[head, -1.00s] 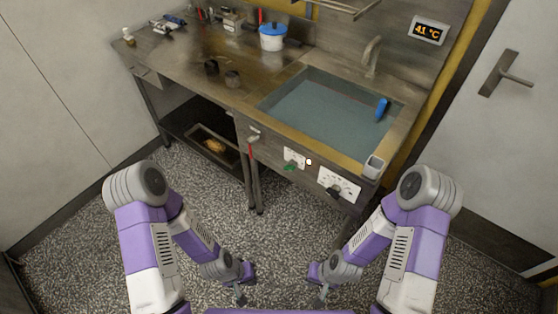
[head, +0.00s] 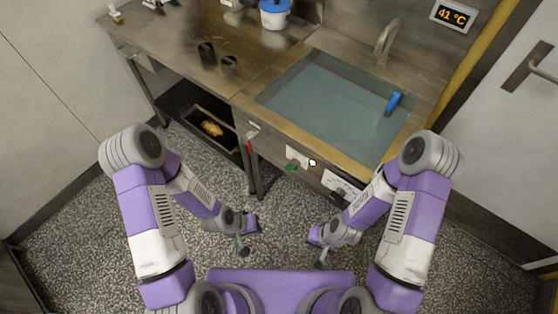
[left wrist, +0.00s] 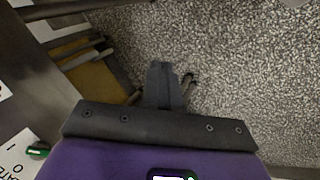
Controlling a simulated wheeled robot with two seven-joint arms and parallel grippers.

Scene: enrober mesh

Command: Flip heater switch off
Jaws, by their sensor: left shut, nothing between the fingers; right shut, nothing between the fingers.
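The heater switch, a green rocker (head: 291,167) beside a white plate (head: 297,155), is on the front of the sink counter in the head view. A lamp (head: 312,162) glows beside it. The left wrist view shows a green switch (left wrist: 38,151) with a white label (left wrist: 17,153) marked I and O at the lower left, partly cut off. My left gripper (head: 243,250) is shut and empty, low over the floor and apart from the switch; its fingers also show in the left wrist view (left wrist: 165,88). My right gripper (head: 320,263) is shut and empty, also low and apart from it.
A water-filled basin (head: 325,105) holds a blue object (head: 393,103). A display (head: 454,15) reads 41 °C. A white dial plate (head: 341,185) is right of the switch, near my right arm. A red-handled lever (head: 250,143) is to its left. Speckled floor is free in front.

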